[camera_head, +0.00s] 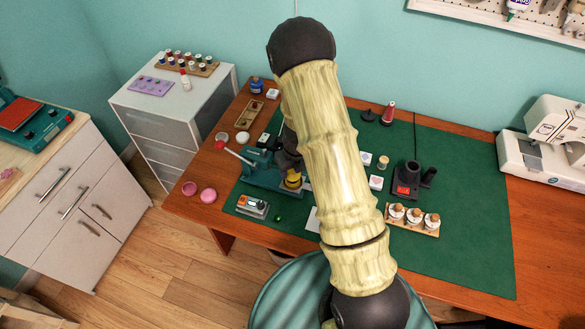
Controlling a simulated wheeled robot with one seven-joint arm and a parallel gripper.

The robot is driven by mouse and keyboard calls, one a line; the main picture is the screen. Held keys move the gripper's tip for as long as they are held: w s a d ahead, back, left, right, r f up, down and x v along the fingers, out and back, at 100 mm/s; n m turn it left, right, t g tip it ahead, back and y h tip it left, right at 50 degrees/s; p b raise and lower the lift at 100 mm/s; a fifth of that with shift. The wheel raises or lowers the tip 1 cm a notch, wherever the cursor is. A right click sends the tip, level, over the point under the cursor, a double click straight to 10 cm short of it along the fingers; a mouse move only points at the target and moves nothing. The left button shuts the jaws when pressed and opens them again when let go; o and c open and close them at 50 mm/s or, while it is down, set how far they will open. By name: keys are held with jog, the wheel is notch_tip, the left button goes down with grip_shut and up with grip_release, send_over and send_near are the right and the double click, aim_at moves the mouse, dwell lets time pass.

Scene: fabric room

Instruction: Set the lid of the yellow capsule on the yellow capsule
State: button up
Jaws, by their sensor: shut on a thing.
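My gripper (291,165) is a dark shape partly hidden behind my own pale arm, over the right end of the teal tool on the green mat. It is shut, with a small round yellow piece (293,181) right at its tip, seemingly the lid of the yellow capsule. I see only this one patch of yellow. The yellow capsule cannot be told apart from it here; it may be below the lid or hidden by the arm. Whether lid and capsule touch cannot be told.
The teal tool (262,172) with a lever stands close left of my gripper. A small grey device (252,206) lies in front of it. Pink round pieces (208,196) sit at the table's left edge. A black-and-red device (407,181) stands right. The mat's right part (460,220) is clear.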

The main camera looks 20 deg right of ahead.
aim_at(295, 175)
jog(key=shift+r+p, duration=0.8)
jog(key=shift+p, duration=0.25)
dwell(0.6)
dwell(0.4)
jog(key=o, duration=0.7)
jog(key=r+p, duration=0.3)
jog(key=s+r+p, duration=0.1)
jog(key=r+p, duration=0.2)
jog(key=r, duration=0.1)
jog(key=r+p, duration=0.3)
jog(key=shift+s+d+r, duration=0.15)
jog(key=shift+s+r, duration=0.15)
jog(key=shift+r, duration=0.1)
dwell(0.9)
